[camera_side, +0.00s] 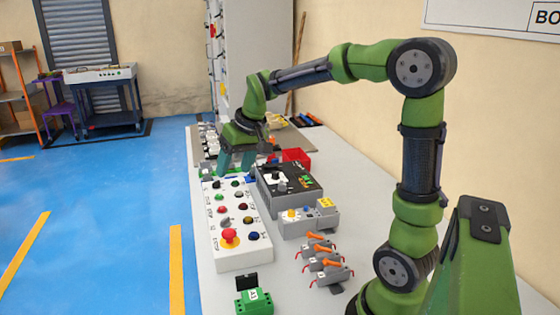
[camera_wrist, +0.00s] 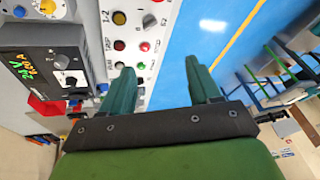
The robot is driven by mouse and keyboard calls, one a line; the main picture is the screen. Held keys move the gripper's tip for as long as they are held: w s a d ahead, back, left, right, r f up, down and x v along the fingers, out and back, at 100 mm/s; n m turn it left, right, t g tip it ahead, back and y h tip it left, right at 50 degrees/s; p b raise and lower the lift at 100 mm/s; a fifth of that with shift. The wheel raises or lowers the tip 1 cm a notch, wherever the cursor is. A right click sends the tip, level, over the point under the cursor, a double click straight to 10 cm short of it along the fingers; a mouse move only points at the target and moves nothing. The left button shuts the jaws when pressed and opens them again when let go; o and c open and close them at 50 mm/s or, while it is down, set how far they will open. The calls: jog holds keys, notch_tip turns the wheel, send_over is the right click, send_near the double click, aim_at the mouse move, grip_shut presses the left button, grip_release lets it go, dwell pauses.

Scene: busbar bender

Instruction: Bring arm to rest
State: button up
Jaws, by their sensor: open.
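My green arm reaches from the right of the side view over the bench, with its wrist bent down. My gripper (camera_side: 237,168) is above the far end of the white button panel (camera_side: 240,258). In the wrist view, my gripper (camera_wrist: 160,82) shows two green fingers spread apart with nothing between them. Part of the button panel (camera_wrist: 152,28) shows beyond the left finger, and blue floor lies beyond the right finger. Whether the fingertips touch anything is hard to tell from the side view.
A black control box (camera_side: 303,192) and a grey box with a yellow button (camera_side: 302,222) stand right of the panel. Orange-handled levers (camera_side: 325,262) and a green box (camera_side: 254,300) are nearer. A red bin (camera_side: 296,156) is behind. Open floor (camera_side: 110,220) lies left of the bench.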

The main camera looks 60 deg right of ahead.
jog(key=s+a+t+y, duration=0.1)
jog(key=s+a, duration=0.5)
jog(key=s, duration=0.2)
jog(key=s+a+r+t, duration=0.1)
jog(key=s+a, duration=0.4)
jog(key=s, duration=0.3)
jog(key=shift+s+a+n+t+y, duration=0.3)
jog(key=shift+s+a+t+y, duration=0.05)
jog(key=shift+a+t+y, duration=0.05)
